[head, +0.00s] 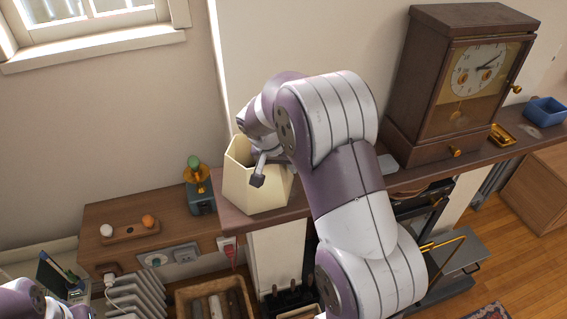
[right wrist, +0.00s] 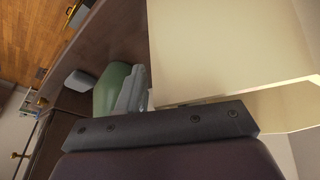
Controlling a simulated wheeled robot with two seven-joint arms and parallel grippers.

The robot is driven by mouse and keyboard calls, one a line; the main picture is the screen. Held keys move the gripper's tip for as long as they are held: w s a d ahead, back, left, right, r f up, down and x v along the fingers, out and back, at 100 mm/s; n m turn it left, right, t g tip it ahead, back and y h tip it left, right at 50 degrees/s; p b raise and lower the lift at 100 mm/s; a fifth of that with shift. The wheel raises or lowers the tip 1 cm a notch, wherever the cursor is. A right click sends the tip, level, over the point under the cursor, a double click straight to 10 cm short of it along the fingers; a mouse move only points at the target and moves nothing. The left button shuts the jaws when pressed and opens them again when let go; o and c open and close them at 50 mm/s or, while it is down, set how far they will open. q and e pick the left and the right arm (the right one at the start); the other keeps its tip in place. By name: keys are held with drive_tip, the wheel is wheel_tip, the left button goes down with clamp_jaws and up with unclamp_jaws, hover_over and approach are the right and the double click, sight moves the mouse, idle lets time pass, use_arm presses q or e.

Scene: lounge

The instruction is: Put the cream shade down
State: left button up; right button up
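The cream shade (head: 252,190) is a faceted, open-topped shape, upright at the left end of the brown mantel shelf (head: 405,183). I cannot tell whether its bottom touches the shelf. My right gripper (head: 258,168) is at the shade's upper rim, with a finger against the outside of its wall, and looks shut on it. In the right wrist view the shade (right wrist: 225,50) fills the right side, close to the gripper's finger (right wrist: 135,95). The other finger is hidden. Part of my left arm shows at the lower left of the head view; its gripper is not visible.
A green object (right wrist: 112,88) and grey object (right wrist: 80,80) are beside the shade.

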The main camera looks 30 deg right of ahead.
drive_tip(key=shift+s, duration=0.15)
drive_tip(key=shift+r, duration=0.1)
drive_tip(key=shift+r, duration=0.2)
drive_tip(key=p+v, duration=0.1)
drive_tip(key=v, duration=1)
drive_tip(key=shift+r, duration=0.1)
drive_tip(key=s+a+f+n+y, duration=0.2)
drive_tip(key=s+a+f+n, duration=0.2)
drive_tip(key=s+f, duration=0.2)
drive_tip(key=s+a+f+n+y, duration=0.2)
drive_tip(key=s+a+f+n, duration=0.2)
drive_tip(key=s, duration=0.5)
wheel_tip(320, 180, down, 2)
drive_tip(key=shift+a+n+g+p, duration=0.3)
drive_tip(key=shift+a, duration=0.4)
